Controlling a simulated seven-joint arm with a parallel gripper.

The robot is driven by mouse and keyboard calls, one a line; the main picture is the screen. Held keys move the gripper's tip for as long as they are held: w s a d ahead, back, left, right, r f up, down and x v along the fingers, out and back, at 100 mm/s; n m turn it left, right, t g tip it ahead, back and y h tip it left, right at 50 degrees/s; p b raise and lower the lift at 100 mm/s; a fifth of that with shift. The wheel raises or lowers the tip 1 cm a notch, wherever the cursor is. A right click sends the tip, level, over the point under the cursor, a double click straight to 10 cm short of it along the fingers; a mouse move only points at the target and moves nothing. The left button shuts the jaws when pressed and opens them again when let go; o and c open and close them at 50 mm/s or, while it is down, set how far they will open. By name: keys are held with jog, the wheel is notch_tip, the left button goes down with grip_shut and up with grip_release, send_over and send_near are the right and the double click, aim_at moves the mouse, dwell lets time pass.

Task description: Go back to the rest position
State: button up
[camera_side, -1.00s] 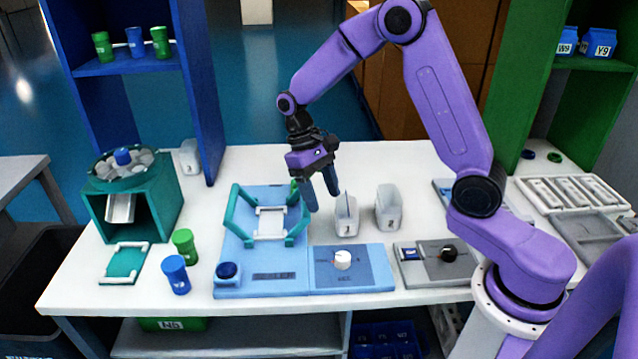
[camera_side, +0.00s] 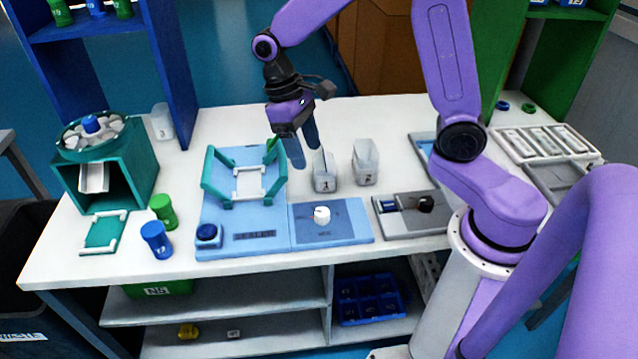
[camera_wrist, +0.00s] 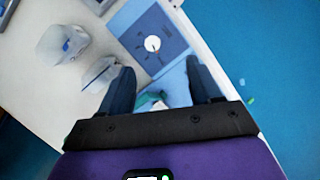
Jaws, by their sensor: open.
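My gripper (camera_side: 305,150) is open and empty. In the side view it hangs above the white table, just over the right side of the blue sealer plate (camera_side: 215,222) with its teal frame (camera_side: 207,178). In the wrist view its two dark fingers (camera_wrist: 158,88) are spread apart with nothing held between them. Part of the teal frame (camera_wrist: 150,100) shows between the fingers.
A blue shelf (camera_side: 168,75) rises behind. A grey tray (camera_side: 560,182) lies right.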

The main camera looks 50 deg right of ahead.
jog(key=s+r+n+t, duration=0.1)
jog(key=s+n, duration=0.3)
jog(key=s, duration=0.6)
jog(key=s+d+r+n+t+y, duration=0.1)
jog(key=s+n, duration=0.4)
jog(key=s, duration=0.6)
jog(key=shift+d+r+n+t, duration=0.2)
jog(key=shift+r+n+t, duration=0.1)
jog(key=shift+t, duration=0.5)
